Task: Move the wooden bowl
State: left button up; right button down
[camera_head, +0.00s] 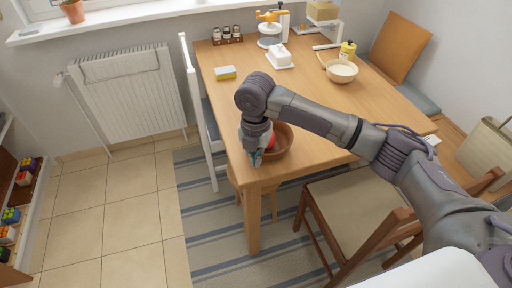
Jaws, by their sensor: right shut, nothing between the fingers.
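The brown wooden bowl (285,141) stands on the wooden table (330,115) near its front left corner. Something red shows inside it, partly hidden. My right arm reaches in from the right, and its gripper (255,158) points down at the bowl's left side. The gripper is shut with nothing between its fingers. It hides the bowl's left part, and I cannot tell whether it touches the rim. My left gripper is out of view.
A light bowl (342,73) with pale contents, a yellow bottle (347,51), a white butter dish (279,58) and a sponge (225,72) stand farther back. Chairs (345,205) stand at the table's front and left. The table's middle left is clear.

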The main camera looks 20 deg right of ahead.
jog(key=f, duration=0.1)
jog(key=w+d+f, duration=0.1)
jog(key=w+f, duration=0.1)
jog(key=f, duration=0.1)
jog(key=shift+d, duration=0.2)
jog(key=shift+w+d, duration=0.45)
jog(key=shift+w, duration=0.15)
